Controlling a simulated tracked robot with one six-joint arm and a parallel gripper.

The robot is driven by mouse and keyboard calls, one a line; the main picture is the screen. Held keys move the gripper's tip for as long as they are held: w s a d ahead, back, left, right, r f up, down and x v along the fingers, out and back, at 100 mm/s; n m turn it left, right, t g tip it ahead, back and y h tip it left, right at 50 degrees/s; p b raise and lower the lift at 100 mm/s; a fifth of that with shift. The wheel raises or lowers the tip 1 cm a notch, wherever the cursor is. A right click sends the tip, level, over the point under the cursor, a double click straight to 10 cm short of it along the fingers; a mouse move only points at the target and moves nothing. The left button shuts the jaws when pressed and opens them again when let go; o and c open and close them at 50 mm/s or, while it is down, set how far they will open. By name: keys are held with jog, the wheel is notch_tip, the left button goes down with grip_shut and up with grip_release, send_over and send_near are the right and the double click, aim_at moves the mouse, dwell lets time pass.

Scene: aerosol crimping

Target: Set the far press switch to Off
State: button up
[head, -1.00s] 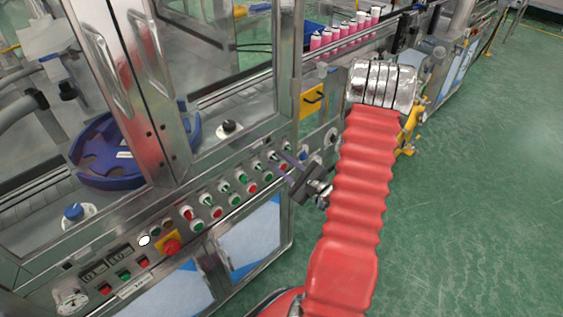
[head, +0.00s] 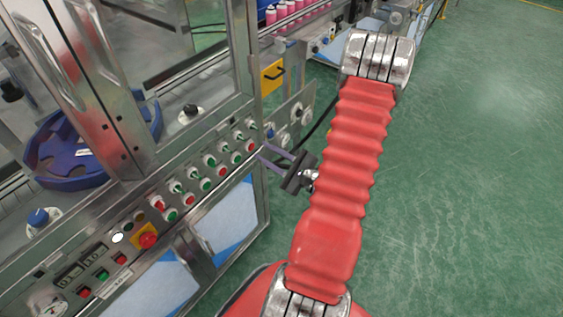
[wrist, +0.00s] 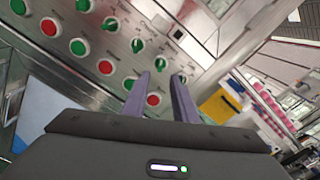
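The press control panel (head: 145,215) carries an upper row of green-handled rotary switches and a lower row of red and green round buttons. The farthest rotary switch (head: 251,124) is at the panel's right end, above a red button (head: 250,146). Handle settings are too small to read surely. My gripper (head: 263,154) is by the panel's right end, its two purple fingers (wrist: 161,80) apart and empty. I cannot tell whether they touch the panel.
A red emergency button on yellow (head: 147,240) sits lower left on the panel. A glass-doored cabinet with a blue rotary part (head: 70,150) stands behind. A yellow box (head: 272,77) is beyond the panel's end. Green floor (head: 460,180) is clear at right.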

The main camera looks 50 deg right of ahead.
jog(key=shift+s, duration=2.8)
